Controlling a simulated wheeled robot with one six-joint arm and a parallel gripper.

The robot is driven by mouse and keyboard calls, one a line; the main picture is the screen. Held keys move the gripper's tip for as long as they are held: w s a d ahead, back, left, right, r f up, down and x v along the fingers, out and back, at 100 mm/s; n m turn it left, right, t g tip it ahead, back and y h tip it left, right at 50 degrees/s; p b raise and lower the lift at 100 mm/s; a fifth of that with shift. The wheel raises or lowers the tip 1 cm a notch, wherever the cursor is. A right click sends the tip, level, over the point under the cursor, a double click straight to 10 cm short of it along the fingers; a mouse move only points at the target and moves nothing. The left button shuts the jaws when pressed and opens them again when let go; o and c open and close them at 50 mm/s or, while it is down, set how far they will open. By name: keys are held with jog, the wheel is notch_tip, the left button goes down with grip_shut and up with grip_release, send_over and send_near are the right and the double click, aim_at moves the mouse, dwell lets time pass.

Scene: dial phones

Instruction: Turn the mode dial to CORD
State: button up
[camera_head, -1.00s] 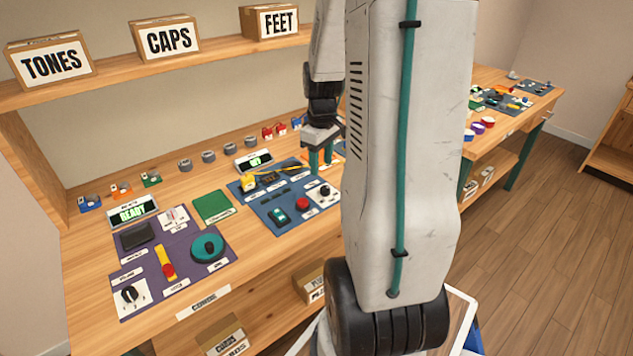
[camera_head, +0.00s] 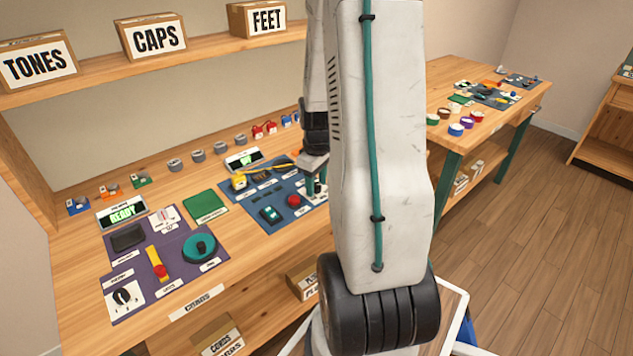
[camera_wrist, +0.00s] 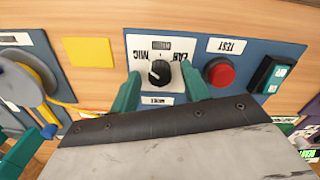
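The mode dial (camera_wrist: 159,73) is a black knob on a white plate in the wrist view. Upside-down MIC and EAR labels sit beyond it, with a small grey label between them that I cannot read; a MODE tag lies below. The knob's exact pointing is too small to tell. My gripper (camera_wrist: 161,88) is open, its teal fingers at the left and right of the dial, with visible gaps to the knob. In the head view my gripper (camera_head: 316,184) is over the blue panel (camera_head: 260,225), and the dial is mostly hidden there.
Beside the dial plate are a red TEST button (camera_wrist: 219,73) and a green switch (camera_wrist: 273,75). A yellow pad (camera_wrist: 89,52) lies near the panel. In the head view a purple panel (camera_head: 180,285) with another black dial (camera_head: 122,296) is on the left.

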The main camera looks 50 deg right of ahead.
jog(key=c, duration=0.9)
jog(key=shift+m, duration=0.4)
jog(key=m, duration=0.4)
jog(key=shift+m, duration=0.3)
jog(key=m, duration=0.5)
jog(key=shift+m, duration=0.3)
jog(key=o, duration=1)
